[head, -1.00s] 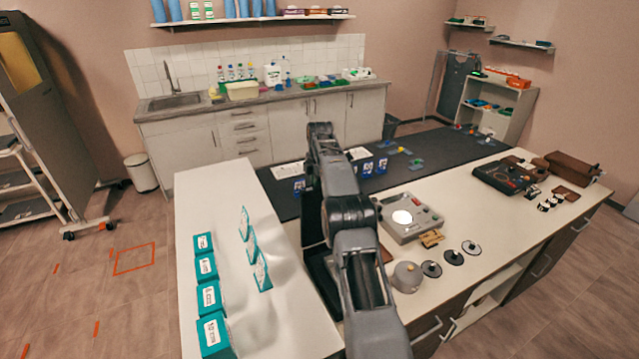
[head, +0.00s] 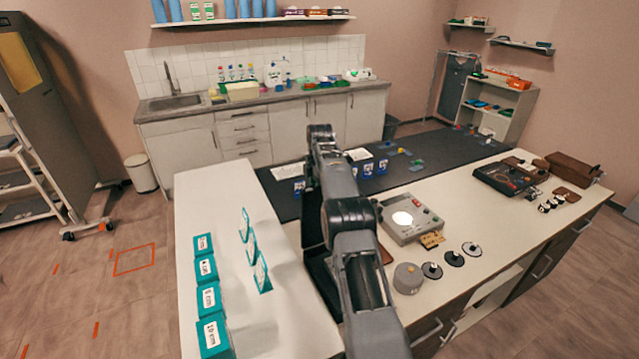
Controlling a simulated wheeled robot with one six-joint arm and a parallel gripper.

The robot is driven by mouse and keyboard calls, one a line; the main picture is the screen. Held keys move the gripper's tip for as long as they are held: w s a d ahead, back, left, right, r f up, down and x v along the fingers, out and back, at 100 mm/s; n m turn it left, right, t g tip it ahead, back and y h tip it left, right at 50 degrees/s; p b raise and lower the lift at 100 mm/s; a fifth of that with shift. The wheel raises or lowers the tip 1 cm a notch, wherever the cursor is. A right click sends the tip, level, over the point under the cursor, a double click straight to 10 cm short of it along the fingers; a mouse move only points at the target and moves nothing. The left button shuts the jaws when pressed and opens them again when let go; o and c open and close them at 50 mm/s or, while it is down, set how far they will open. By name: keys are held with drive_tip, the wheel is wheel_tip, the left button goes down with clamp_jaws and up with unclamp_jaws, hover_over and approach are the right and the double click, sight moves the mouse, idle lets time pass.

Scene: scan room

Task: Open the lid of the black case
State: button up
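A black case (head: 322,277) lies on the white worktop, just left of and behind my arm, which covers much of it. A dark upright panel (head: 311,222) stands at its far side and looks like its lid, raised. How far it leans, and whether anything touches it, I cannot tell. My gripper is hidden behind my own arm links, so its fingers do not show.
Several teal boxes (head: 207,299) stand on the left worktop.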

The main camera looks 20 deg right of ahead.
drive_tip(key=shift+r, duration=1.35)
drive_tip(key=s+r+b, duration=0.2)
drive_tip(key=r, duration=0.1)
drive_tip(key=s+a+r+b, duration=0.1)
drive_tip(key=s+r+b, duration=0.2)
drive_tip(key=shift+s+a+r, duration=0.1)
drive_tip(key=shift+s+a, duration=0.05)
drive_tip(key=s+a+r+b, duration=0.2)
drive_tip(key=s+r+b, duration=0.2)
drive_tip(key=s, duration=0.4)
drive_tip(key=shift+s+b, duration=0.2)
drive_tip(key=shift+b, duration=0.3)
